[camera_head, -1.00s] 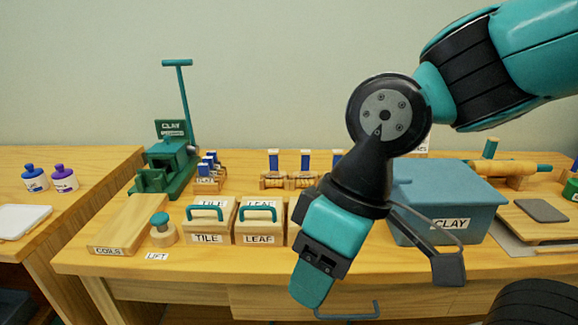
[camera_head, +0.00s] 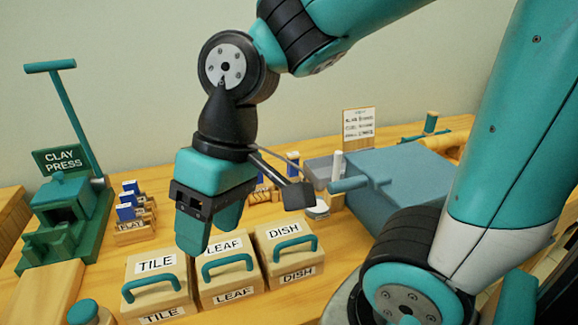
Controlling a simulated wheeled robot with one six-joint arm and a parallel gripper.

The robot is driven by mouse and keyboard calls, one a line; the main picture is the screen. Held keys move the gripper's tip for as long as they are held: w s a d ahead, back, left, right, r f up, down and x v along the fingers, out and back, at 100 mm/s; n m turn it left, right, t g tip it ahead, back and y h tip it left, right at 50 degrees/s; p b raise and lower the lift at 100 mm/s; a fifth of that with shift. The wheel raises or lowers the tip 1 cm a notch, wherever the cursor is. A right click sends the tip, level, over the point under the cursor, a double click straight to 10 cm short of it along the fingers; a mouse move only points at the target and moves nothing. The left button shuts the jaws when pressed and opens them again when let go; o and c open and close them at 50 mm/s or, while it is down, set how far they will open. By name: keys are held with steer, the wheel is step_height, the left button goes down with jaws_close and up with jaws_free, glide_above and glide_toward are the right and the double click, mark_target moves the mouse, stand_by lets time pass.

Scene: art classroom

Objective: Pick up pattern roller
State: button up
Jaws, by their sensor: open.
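My gripper (camera_head: 210,228) hangs fingers down above the labelled wooden boxes, open, with nothing seen between its two fingers. Behind it, wooden rollers with blue upright parts (camera_head: 292,158) are partly hidden by the gripper and its side bracket. These look like the pattern rollers, but their surface patterns cannot be made out. My gripper is in front of them and to their left in the picture; I cannot tell the exact gap. A larger wooden roller with a teal handle (camera_head: 436,141) lies at the back right, partly hidden by the blue-grey bin.
Boxes marked TILE (camera_head: 157,262), LEAF (camera_head: 224,246) and DISH (camera_head: 283,233) stand in front. A green clay press (camera_head: 62,205) and FLAT stand (camera_head: 132,226) are left. Some bare tabletop (camera_head: 85,285) shows at left.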

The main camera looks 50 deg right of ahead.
steer(key=w+d+r+m+p, duration=0.3)
steer(key=w+d+r+m, duration=0.1)
steer(key=w+d+m, duration=0.5)
steer(key=m+t+p, duration=0.2)
steer(key=m+p, duration=0.3)
steer(key=m, duration=1.3)
glide_above(294, 154)
steer(key=s+d, duration=0.2)
steer(key=d, duration=0.3)
steer(key=x, duration=0.7)
steer(key=d+x, duration=0.1)
steer(key=x, duration=0.3)
steer(key=shift+s+f+b, duration=0.1)
steer(key=shift+f+b, duration=0.2)
steer(key=shift+f, duration=0.15)
steer(key=x, duration=0.5)
steer(key=shift+s+a+f, duration=0.2)
steer(key=shift+s+a, duration=0.05)
steer(key=shift+a, duration=0.2)
steer(key=shift+w+a+f, duration=0.1)
steer(key=shift+f, duration=0.35)
